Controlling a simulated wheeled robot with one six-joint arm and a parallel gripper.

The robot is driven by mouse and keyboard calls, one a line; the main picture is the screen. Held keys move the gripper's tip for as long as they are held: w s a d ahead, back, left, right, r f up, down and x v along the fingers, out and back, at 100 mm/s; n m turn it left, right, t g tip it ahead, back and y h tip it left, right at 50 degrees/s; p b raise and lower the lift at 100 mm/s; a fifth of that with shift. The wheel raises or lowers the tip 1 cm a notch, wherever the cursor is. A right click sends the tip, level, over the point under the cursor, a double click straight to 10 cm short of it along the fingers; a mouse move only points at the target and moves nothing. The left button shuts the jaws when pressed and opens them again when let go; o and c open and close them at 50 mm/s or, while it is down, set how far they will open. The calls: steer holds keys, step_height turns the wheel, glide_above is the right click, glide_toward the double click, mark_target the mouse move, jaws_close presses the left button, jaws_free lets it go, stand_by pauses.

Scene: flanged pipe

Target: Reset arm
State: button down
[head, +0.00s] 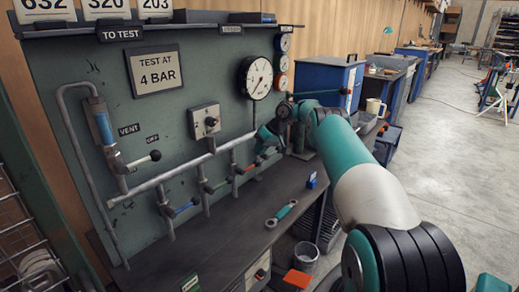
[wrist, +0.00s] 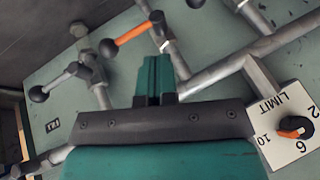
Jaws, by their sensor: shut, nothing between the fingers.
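My arm (head: 375,195) reaches from the lower right toward the test panel (head: 150,120). My gripper (head: 264,140) is at the panel's right part, near the pipe and valves, below the large gauge (head: 257,77). In the wrist view the teal fingers of my gripper (wrist: 155,75) are together, with nothing between them. An orange valve lever (wrist: 131,33) with a black knob lies just ahead of them. A grey lever (wrist: 62,78) with black knobs is to the left. I cannot tell whether the fingers touch any pipe.
A workbench (head: 225,225) below the panel holds a teal-and-grey wrench (head: 281,213) and a small blue object (head: 311,181). A LIMIT dial plate (wrist: 292,135) is right of my fingers, by a slanting pipe (wrist: 235,65). Open floor (head: 450,170) lies to the right.

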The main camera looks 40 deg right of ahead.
stand_by(0.4)
steer(key=a+r+n+g, duration=0.1)
steer(key=a+r, duration=0.5)
steer(key=a, duration=0.3)
steer(key=s+a+r+n+p, duration=0.1)
steer(key=a+r, duration=0.5)
steer(key=a, duration=0.3)
steer(key=a+r+n+g, duration=0.1)
steer(key=a+r, duration=0.5)
steer(key=a, duration=0.3)
steer(key=s+a+r, duration=0.4)
steer(key=s+a, duration=0.4)
steer(key=a, duration=0.1)
steer(key=s+a+r+n+g+p, duration=0.1)
steer(key=s+a, duration=0.3)
steer(key=s, duration=0.2)
steer(key=s+a+r+n+g, duration=0.1)
steer(key=s+a, duration=0.2)
steer(key=s, duration=0.3)
steer(key=s+a+f+n, duration=0.2)
steer(key=s, duration=1.6)
steer(key=shift+s+f+g+p, duration=0.2)
steer(key=shift+s+g+p, duration=0.2)
steer(key=shift+p, duration=0.05)
steer(key=shift+a, duration=0.15)
